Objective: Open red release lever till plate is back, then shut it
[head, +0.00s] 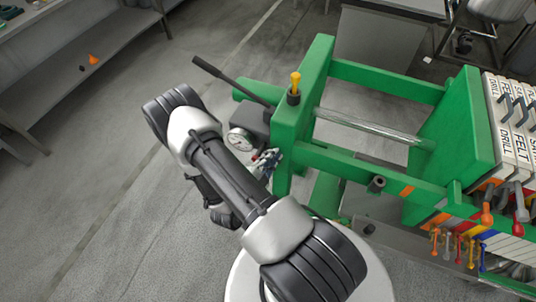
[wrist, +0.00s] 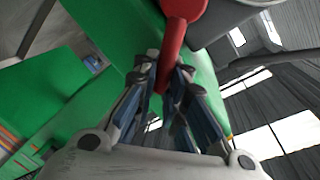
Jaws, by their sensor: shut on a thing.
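The red release lever (wrist: 183,12) shows at the top of the wrist view, with its shaft running down between my fingers. My gripper (wrist: 165,72) is shut on this shaft. In the head view my gripper (head: 266,162) is beside the green end frame, just below the gauge. My fingers hide most of the lever there. A thick green plate (head: 452,125) stands to the right in the head view, against a row of labelled white plates. A chrome rod (head: 370,128) runs from the end frame to the green plate, with an open gap between them.
A black pump handle (head: 230,80) sticks out up and left of the frame. A round gauge (head: 240,139) sits close to my wrist. A yellow knob (head: 295,83) tops the green end frame (head: 316,75). Several coloured handles hang at right. The floor at left is clear.

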